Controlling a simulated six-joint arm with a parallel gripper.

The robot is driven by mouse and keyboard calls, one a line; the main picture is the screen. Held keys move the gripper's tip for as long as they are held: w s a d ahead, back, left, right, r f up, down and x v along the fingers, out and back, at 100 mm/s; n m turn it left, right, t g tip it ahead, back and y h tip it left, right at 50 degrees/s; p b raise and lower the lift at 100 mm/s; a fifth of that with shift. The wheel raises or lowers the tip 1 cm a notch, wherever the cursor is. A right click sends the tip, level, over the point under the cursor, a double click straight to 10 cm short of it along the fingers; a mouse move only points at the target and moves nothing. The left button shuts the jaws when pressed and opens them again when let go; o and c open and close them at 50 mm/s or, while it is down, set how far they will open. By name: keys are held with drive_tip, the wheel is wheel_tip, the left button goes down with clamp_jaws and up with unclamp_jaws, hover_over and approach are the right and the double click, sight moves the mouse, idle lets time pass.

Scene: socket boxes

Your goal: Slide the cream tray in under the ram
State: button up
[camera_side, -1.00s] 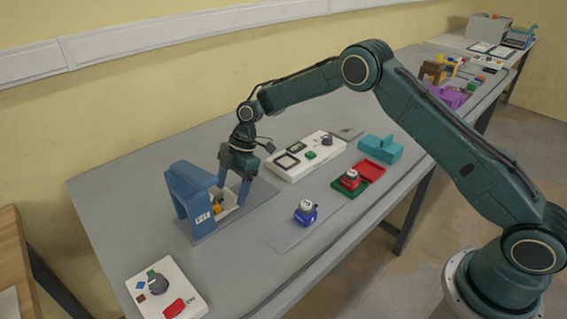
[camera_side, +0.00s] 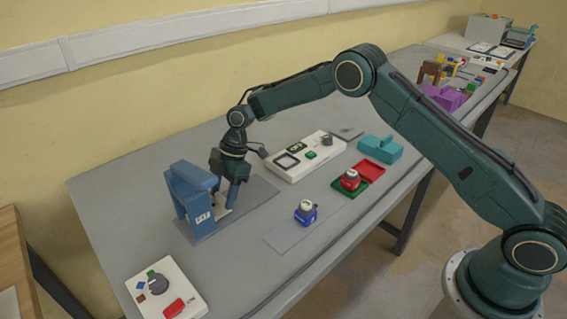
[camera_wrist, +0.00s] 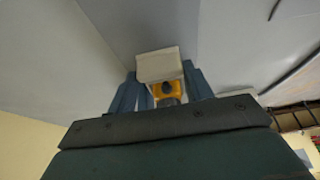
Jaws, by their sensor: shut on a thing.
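The blue press with the ram (camera_side: 190,190) stands on a grey plate near the left of the table in the side view. The cream tray (camera_side: 224,212) shows only in part there, low beside the press's right side; the press and my gripper hide the rest. My gripper (camera_side: 231,204) points down next to the press. In the wrist view the tray (camera_wrist: 158,66) lies between the two fingers of my gripper (camera_wrist: 160,82), which is shut on it. A yellow-orange piece with a dark centre (camera_wrist: 166,89) sits at the tray. How far the tray is under the ram is hidden.
A cream panel with a red switch and dark knob (camera_side: 166,289) lies at the front left. A long cream panel (camera_side: 305,157) lies behind right. A blue socket box (camera_side: 306,212), a red-and-green box (camera_side: 350,182) and a teal box (camera_side: 380,149) stand to the right.

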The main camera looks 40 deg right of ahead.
drive_tip(key=shift+a, duration=0.75)
drive_tip(key=o, duration=1.4)
drive_tip(key=shift+a, duration=0.1)
drive_tip(key=shift+c, duration=0.2)
drive_tip(key=shift+d+r, duration=0.1)
drive_tip(key=shift+d, duration=0.1)
drive_tip(key=shift+d+r, duration=0.2)
drive_tip(key=shift+r, duration=0.35)
drive_tip(key=shift+v, duration=6.2)
